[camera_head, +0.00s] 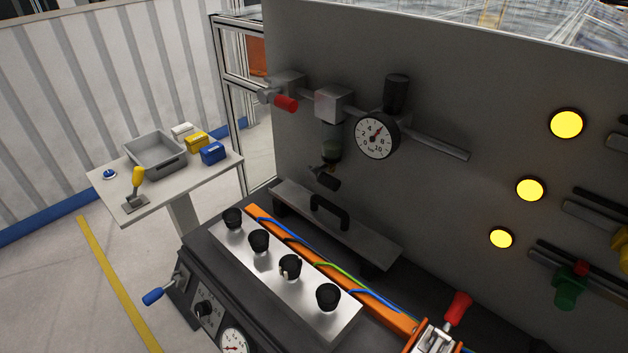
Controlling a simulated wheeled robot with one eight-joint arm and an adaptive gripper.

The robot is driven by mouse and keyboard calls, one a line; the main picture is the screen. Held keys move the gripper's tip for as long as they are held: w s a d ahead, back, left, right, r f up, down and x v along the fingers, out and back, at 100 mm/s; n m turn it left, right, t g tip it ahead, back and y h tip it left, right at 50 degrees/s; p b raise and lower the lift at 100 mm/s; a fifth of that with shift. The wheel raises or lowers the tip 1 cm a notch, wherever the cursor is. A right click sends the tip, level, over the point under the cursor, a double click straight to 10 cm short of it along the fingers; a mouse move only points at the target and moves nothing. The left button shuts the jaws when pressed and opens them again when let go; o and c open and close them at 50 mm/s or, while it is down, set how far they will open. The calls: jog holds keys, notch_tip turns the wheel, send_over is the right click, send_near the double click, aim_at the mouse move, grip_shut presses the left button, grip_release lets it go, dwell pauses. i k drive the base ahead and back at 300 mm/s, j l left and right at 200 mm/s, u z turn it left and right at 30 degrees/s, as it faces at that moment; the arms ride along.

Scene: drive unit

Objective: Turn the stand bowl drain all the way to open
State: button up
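A small drain valve with a dark handle (327,181) sits under a dark, see-through bowl (331,150) on the grey upright panel (480,110). It looks like the stand bowl drain. Its handle slants down to the right; I cannot tell from this how far open it is. The bowl hangs below a grey block (333,103) on a pipe, left of a round white gauge (376,137). My gripper is not in view.
A red-handled valve (285,103) is left of the bowl. Below are a plate with a black handle (329,212) and a metal strip with several black knobs (290,267). A red lever (458,306) stands at lower right. A side table (205,181) holds a grey bin (155,152) and small boxes.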

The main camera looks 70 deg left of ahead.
aim_at(316, 174)
jog(key=u, duration=2.6)
